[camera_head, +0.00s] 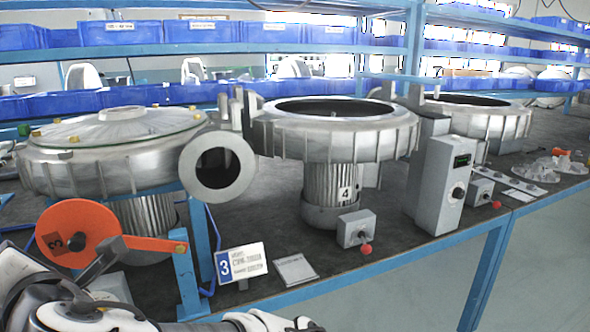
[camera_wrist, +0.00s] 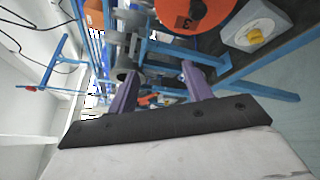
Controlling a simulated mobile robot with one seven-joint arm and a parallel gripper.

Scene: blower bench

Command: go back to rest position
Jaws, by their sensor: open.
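My gripper shows in the wrist view (camera_wrist: 160,90), with its two purple fingers apart and nothing between them. It points towards the space along the blue bench frame (camera_wrist: 160,50), apart from any thing. In the head view my white arm lies low at the left, in front of the bench, and its gripper end is not clearly visible there. An orange disc marked 3 (camera_head: 78,233) with a lever stands close to my arm; it also shows at the top of the wrist view (camera_wrist: 190,12).
Large grey blowers (camera_head: 110,160) (camera_head: 335,135) stand on the dark bench (camera_head: 400,225). A grey control box (camera_head: 440,183), small red-knob boxes (camera_head: 356,229) and a sign marked 3 (camera_head: 240,263) are near its front edge. Blue bins (camera_head: 205,32) fill shelves behind. The floor at right is clear.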

